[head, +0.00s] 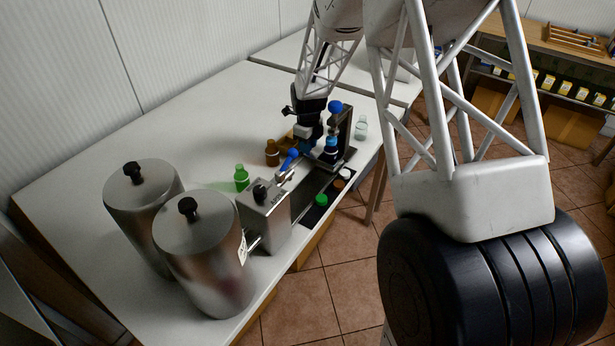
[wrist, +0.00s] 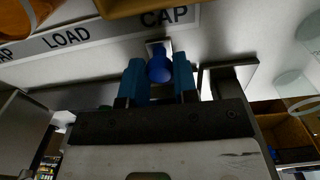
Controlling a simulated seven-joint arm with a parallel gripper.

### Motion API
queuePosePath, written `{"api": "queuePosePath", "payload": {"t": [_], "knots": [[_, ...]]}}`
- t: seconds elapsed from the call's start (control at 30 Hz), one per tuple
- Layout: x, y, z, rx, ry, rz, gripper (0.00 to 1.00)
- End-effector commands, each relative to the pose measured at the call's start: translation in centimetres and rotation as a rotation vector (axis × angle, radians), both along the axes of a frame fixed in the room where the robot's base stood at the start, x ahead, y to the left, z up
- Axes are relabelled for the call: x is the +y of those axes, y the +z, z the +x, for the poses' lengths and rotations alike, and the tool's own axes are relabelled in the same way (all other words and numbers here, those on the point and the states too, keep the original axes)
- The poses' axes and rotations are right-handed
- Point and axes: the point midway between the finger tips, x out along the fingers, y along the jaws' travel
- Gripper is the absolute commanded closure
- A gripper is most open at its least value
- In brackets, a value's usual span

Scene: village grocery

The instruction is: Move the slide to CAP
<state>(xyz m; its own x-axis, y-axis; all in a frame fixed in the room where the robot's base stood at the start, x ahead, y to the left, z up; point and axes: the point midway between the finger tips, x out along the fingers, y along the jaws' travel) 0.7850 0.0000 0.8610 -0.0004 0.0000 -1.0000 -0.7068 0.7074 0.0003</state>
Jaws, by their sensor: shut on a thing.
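My gripper (wrist: 158,70) has its two blue fingers on either side of a round blue knob (wrist: 159,66) in the wrist view and is shut on it. A small metal piece by the knob lies just below the word CAP on the label strip (wrist: 115,28). LOAD (wrist: 65,38) is further left on the strip. In the head view my gripper (head: 309,122) is low at the bench machine, beside the capping stand (head: 345,130). The fingertips and the held knob are hard to make out there.
Two metal canisters (head: 205,265) stand at the table's near left. A metal box (head: 264,215), a green bottle (head: 241,178), a brown bottle (head: 272,153) and a clear bottle (head: 361,128) stand around the machine. The table's left half (head: 120,135) is mostly clear.

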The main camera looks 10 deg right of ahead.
Motion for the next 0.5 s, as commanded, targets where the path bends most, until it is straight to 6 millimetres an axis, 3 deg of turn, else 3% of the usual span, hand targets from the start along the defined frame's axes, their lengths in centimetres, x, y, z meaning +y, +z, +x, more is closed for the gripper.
{"api": "queuePosePath", "payload": {"t": [0.5], "knots": [[-0.72,0.05,0.72,-0.001,0.001,0.000,0.86]]}}
